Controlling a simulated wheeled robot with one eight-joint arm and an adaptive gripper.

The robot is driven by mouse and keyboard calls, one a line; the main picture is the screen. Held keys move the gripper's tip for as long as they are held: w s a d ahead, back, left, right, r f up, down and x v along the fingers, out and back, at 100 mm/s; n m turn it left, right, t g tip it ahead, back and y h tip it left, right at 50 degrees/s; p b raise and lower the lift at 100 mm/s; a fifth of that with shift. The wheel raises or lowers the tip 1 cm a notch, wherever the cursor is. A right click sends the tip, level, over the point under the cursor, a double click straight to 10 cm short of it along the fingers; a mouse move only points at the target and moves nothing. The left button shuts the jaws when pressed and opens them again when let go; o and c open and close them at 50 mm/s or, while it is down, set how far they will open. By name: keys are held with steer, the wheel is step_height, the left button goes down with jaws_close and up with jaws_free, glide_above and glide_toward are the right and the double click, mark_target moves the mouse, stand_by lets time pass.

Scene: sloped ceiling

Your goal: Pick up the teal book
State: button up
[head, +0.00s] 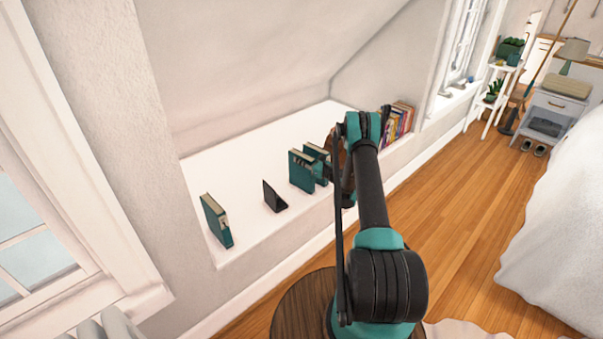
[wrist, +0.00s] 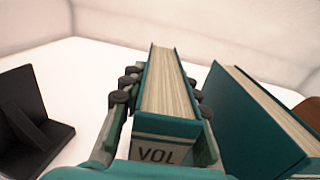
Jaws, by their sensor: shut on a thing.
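A teal book (wrist: 168,88) with pale pages and "VOL" on its near end stands between the fingers of my gripper (wrist: 162,97) in the wrist view. The fingers are shut on its two sides. In the head view this book (head: 301,171) appears upright on the white ledge, to the right of a black stand. A second teal book (wrist: 250,120) stands close on the right of the gripper. A third teal book (head: 216,221) stands alone at the ledge's left end. My arm hides part of the gripper in the head view.
The black stand (wrist: 36,122) is left of my gripper, and also shows in the head view (head: 273,197). A brown object (wrist: 308,110) is at far right. Several colourful books (head: 400,120) stand farther along the white ledge (head: 245,150). The ledge behind is clear.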

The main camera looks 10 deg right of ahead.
jaws_close()
steer(key=shift+r, duration=0.15)
